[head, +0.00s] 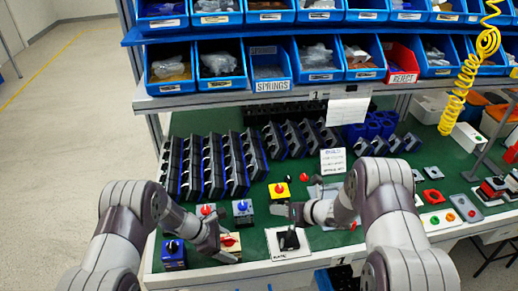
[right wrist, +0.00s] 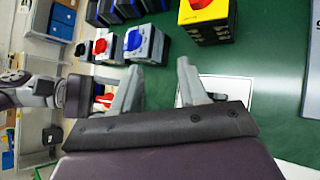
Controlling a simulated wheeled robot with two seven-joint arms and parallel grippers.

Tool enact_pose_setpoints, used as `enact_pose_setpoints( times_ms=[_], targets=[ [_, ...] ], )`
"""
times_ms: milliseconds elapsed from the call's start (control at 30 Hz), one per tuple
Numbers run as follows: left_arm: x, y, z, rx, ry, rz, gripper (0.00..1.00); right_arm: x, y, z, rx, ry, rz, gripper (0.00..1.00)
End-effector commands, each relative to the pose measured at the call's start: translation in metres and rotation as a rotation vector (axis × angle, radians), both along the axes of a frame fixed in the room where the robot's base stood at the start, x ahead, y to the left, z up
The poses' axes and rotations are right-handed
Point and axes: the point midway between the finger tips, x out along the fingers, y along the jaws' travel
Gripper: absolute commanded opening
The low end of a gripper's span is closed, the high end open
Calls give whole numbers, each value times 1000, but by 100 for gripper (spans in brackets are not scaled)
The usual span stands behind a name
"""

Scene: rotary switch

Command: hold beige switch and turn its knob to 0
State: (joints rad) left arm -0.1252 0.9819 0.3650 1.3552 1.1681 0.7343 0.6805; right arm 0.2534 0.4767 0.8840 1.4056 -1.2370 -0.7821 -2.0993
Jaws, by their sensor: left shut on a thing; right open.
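The beige switch (head: 233,240) with a red knob is at the front edge of the green bench, between the fingers of my left gripper (head: 227,251). The left gripper is shut on its body. The switch is partly hidden by the fingers, and the knob's setting is too small to read. In the right wrist view, a red knob (right wrist: 104,100) shows at the left, partly behind a finger, beside my left arm. My right gripper (head: 290,213) is open and empty above the bench, to the right of the beige switch. Its two spread fingers show in the right wrist view (right wrist: 160,88).
Nearby stand a blue switch (head: 173,254), a grey switch with a blue knob (head: 242,210), a red-knobbed switch (head: 206,211) and a yellow switch (head: 279,191). A black switch on a white plate (head: 289,241) lies below my right gripper. Rows of black parts (head: 215,165) stand behind.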

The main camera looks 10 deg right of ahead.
Motion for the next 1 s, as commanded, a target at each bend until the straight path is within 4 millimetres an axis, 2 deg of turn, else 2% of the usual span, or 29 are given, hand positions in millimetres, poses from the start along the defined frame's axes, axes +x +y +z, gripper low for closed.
enact_pose_setpoints(
  times_ms=[100, 200, 333, 467, 667, 833, 867, 1000],
  targets=[
    [0, 0, -1, 0, 1, 0, 41, 26, -17, -1, 121, 162, -321, 43],
    [0, 0, -1, 0, 1, 0, 41, 42, -32, 0, 262, 292, -622, 43],
    [0, 0, -1, 0, 1, -1, 41, 54, -46, 0, 482, 442, -1016, 43],
    [0, 0, -1, 0, 1, -1, 41, 56, -52, 0, 738, 572, -1411, 43],
    [-1, 0, -1, 0, 1, 0, 41, 45, -42, 0, 1165, 743, -2010, 43],
    [-1, 0, -1, 0, 1, 0, 41, 27, -11, 2, 1526, 853, -2524, 43],
    [-1, 0, -1, 0, 1, 0, 41, 24, -5, 3, -1554, -852, 2566, 43],
    [-1, 0, -1, 0, 2, 0, 41, 7, 30, 10, -1324, -665, 2226, 43]
  ],
)
